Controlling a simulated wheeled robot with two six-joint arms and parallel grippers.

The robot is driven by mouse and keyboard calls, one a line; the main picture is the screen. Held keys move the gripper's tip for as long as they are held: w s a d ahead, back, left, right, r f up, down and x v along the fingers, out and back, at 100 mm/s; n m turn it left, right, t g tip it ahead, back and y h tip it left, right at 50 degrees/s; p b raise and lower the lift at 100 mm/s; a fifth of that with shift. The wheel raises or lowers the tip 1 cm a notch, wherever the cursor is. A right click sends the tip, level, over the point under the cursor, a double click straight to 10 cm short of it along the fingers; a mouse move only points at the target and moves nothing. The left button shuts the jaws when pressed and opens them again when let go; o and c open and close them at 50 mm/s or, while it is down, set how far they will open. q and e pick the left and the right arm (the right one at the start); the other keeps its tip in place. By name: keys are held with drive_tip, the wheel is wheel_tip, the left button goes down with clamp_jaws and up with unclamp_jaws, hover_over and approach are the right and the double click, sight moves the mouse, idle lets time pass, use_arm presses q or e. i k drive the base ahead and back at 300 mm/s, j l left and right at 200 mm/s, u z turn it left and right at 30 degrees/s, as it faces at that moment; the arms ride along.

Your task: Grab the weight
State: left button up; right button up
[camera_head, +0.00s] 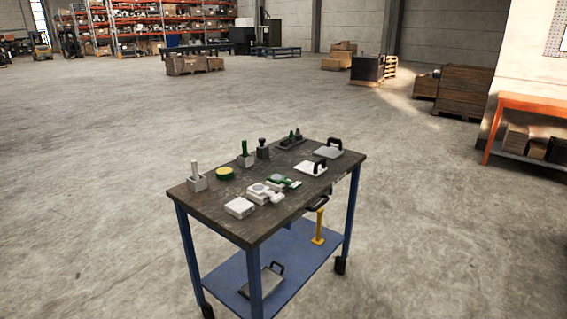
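A dark grey block with a knobbed top (262,149) stands upright near the back edge of a wheeled cart's dark top (215,213). It looks most like a weight, but I cannot tell for sure at this size. Two smaller dark knobbed pieces (294,136) stand in a dark tray (288,144) at the cart's back corner and also resemble weights. Neither of my grippers shows in the head view, and nothing is seen touching these pieces.
A green stick in a grey block (244,156), a yellow-green disc (225,173), a white post in a block (196,179), white blocks (239,207) and black-handled plates (328,149) share the cart top. The lower blue shelf (290,262) holds a yellow stand (318,228). The surrounding floor is clear.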

sight(262, 151)
drive_tip(key=i+l+u, duration=0.25)
drive_tip(key=i, duration=0.2)
drive_tip(key=i+l+u, duration=0.15)
drive_tip(key=i+l, duration=0.9)
drive_tip(key=l, duration=0.15)
